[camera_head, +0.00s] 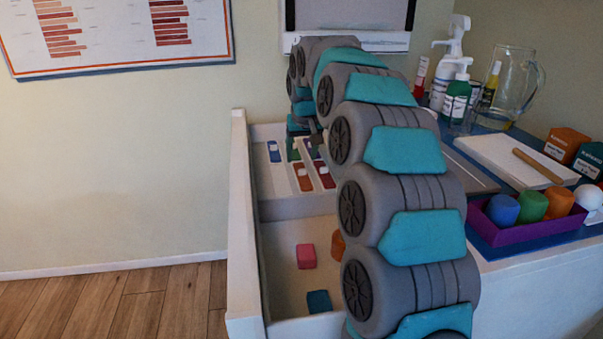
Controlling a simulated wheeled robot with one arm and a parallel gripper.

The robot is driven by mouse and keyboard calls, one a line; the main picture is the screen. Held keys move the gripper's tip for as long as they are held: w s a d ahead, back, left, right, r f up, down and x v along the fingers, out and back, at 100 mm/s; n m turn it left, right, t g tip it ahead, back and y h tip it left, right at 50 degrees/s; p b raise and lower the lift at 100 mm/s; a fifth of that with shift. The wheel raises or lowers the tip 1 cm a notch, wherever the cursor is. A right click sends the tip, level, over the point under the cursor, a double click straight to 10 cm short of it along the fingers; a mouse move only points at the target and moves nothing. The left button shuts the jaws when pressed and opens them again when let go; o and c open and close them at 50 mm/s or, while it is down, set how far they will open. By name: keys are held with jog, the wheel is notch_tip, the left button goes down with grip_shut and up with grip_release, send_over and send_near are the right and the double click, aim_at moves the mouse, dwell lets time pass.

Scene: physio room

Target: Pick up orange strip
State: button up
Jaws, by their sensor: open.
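The orange strip (305,182) lies in the far compartment of the open white drawer (247,262), with a pale label at its far end. A red strip (326,180) lies to its right, and a blue strip (273,152) lies farther back on the left. My gripper (304,147) is small in this view, partly hidden by my arm. It is open over the far compartment, just beyond the orange strip's far end. I cannot tell its height above the strips.
The near compartment holds a pink block (306,256), a teal block (319,301) and a partly hidden orange block (338,246). On the counter at right stand a purple tray (530,235) with colored cylinders, a glass jug (516,85) and bottles. The drawer walls surround the strips.

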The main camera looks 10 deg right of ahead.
aim_at(303, 170)
jog(key=x, duration=0.5)
jog(key=shift+s+d+f, duration=0.15)
jog(key=shift+d+f, duration=0.15)
jog(key=shift+f, duration=0.1)
jog(key=shift+c, duration=0.3)
grip_shut()
